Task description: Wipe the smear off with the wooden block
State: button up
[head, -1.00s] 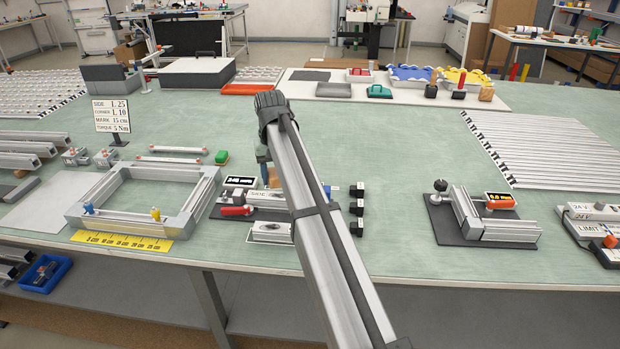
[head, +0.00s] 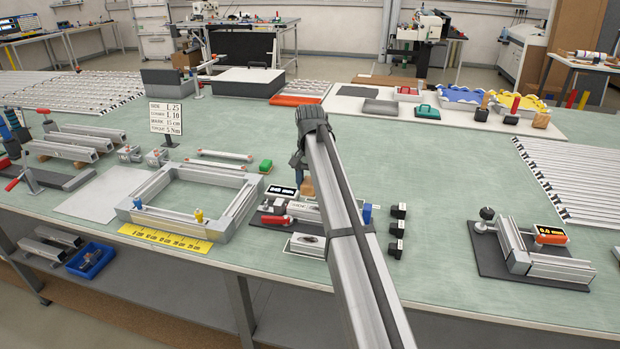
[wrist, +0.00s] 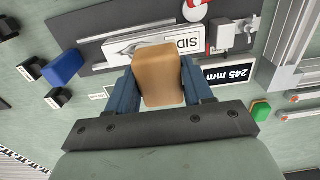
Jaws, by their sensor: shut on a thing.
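My gripper (wrist: 160,72) is shut on the wooden block (wrist: 157,82), a tan piece with rounded edges held between blue fingers. In the head view the block (head: 307,188) shows partly behind my arm, near a fixture on a dark base. In the wrist view the block overlaps the fixture's white SIDE label plate (wrist: 125,50); I cannot tell whether it touches. A dark mark, possibly the smear, lies on a small pale plate (head: 306,244) at the bench's front edge. No smear shows clearly in the wrist view.
A display reading 245 mm (wrist: 228,73) and a red handle (head: 277,220) belong to the fixture area. Small black blocks (head: 397,228) stand to its right. An aluminium frame (head: 150,213) lies left, with a green block (head: 265,166) nearby. Open mat lies beyond the fixture.

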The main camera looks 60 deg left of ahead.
aim_at(310, 207)
notch_tip(310, 207, down, 5)
jog(key=shift+f, duration=0.1)
jog(key=shift+w+d+f, duration=0.15)
jog(key=shift+d+f, duration=0.05)
jog(key=shift+w+d+f, duration=0.1)
jog(key=shift+w+d, duration=0.15)
jog(key=shift+c, duration=0.3)
jog(key=shift+w+d, duration=2.4)
jog(key=s+a, duration=0.5)
jog(key=shift+s+a, duration=0.3)
jog(key=shift+a, duration=0.1)
jog(key=shift+r, duration=4.1)
jog(key=shift+w+d, duration=0.1)
